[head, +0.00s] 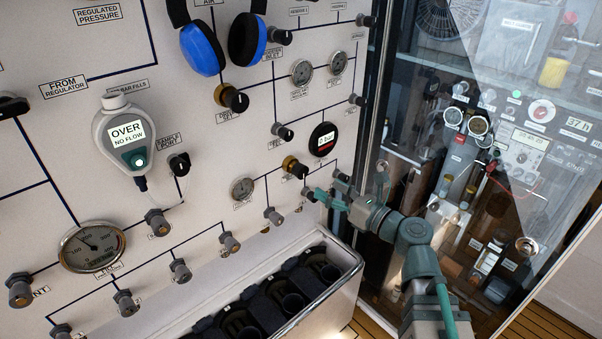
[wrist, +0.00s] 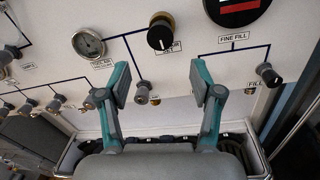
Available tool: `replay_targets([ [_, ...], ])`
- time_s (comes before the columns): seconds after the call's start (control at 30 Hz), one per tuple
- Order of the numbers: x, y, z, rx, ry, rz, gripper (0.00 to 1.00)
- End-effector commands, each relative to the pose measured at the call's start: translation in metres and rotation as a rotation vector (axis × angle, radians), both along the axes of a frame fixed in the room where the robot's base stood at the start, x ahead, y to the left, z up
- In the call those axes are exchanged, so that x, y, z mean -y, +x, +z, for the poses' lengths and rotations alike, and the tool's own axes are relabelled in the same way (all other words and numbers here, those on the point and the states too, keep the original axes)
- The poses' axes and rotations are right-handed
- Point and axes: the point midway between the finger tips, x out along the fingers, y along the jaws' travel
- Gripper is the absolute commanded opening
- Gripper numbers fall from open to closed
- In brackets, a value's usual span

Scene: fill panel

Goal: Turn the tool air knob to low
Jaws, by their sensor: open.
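A black round knob with a brass base (wrist: 160,33) sits on the white panel near the top middle of the wrist view. Its label is small and only partly legible, ending in what looks like "AIR SET". It appears to be the same brass-based knob (head: 294,167) in the head view, below a round digital gauge. My gripper (wrist: 165,86) is open and empty, its two teal-and-grey fingers spread below the knob and apart from it. In the head view my gripper (head: 329,199) is to the lower right of the knob, close to the panel.
A small dial gauge (wrist: 89,42) is left of the knob, and the digital gauge (wrist: 236,8) is to its right. A small grey valve knob (wrist: 143,90) shows between my fingers; a FINE FILL knob (wrist: 267,74) is to their right. A bin (head: 350,262) juts out below the panel.

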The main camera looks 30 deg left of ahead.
Motion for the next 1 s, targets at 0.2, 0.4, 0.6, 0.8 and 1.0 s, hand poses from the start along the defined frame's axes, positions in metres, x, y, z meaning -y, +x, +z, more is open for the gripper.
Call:
replay_targets([
  [0.2, -0.025, 0.008, 0.002, -0.004, -0.001, 0.004, 0.65],
  [0.4, -0.060, 0.017, 0.002, -0.003, -0.003, 0.004, 0.65],
  [0.6, -0.087, 0.024, 0.001, -0.002, -0.002, 0.003, 0.65],
  [0.8, -0.100, 0.027, 0.000, -0.001, -0.003, 0.002, 0.65],
  [1.0, -0.102, 0.027, -0.001, 0.000, -0.003, 0.001, 0.65],
])
